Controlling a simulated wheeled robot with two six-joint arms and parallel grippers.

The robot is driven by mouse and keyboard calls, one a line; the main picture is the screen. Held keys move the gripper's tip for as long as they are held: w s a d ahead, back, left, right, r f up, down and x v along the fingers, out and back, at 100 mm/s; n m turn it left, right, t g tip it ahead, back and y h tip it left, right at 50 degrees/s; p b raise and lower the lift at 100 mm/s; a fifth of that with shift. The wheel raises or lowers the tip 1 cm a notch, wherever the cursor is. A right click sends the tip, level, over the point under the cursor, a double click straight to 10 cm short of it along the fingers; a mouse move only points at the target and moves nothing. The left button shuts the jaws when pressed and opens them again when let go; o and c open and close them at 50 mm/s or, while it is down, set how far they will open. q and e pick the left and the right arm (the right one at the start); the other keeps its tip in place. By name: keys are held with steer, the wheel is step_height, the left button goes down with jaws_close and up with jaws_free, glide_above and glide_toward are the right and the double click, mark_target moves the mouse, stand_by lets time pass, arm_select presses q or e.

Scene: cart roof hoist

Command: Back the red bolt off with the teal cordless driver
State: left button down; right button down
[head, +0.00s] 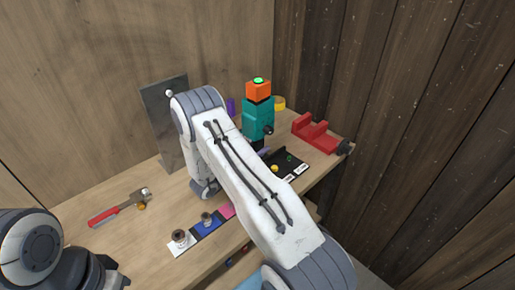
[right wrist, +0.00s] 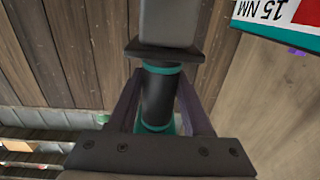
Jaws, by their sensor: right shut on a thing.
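The teal cordless driver (head: 258,118) stands upright in the head view, with an orange block and a green button on top. My right gripper (right wrist: 158,98) is shut on its black grip with teal rings (right wrist: 158,92), one finger on each side. In the head view my right arm hides most of that gripper. The upright grey metal plate (head: 160,120) carries a pale round bolt head (head: 169,93) near its top. I cannot make out a red bolt. At the lower left, a dark part of my left arm (head: 100,272) shows; its jaws cannot be made out.
A red vise (head: 318,135) stands at the bench's right end, near a yellow roll (head: 279,103). A black tray (head: 283,163) holds small coloured pieces. A red-handled hammer (head: 120,206) lies at left.

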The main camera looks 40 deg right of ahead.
stand_by(0.5)
steer(key=shift+r+p, duration=2.2)
steer(key=shift+r, duration=1.15)
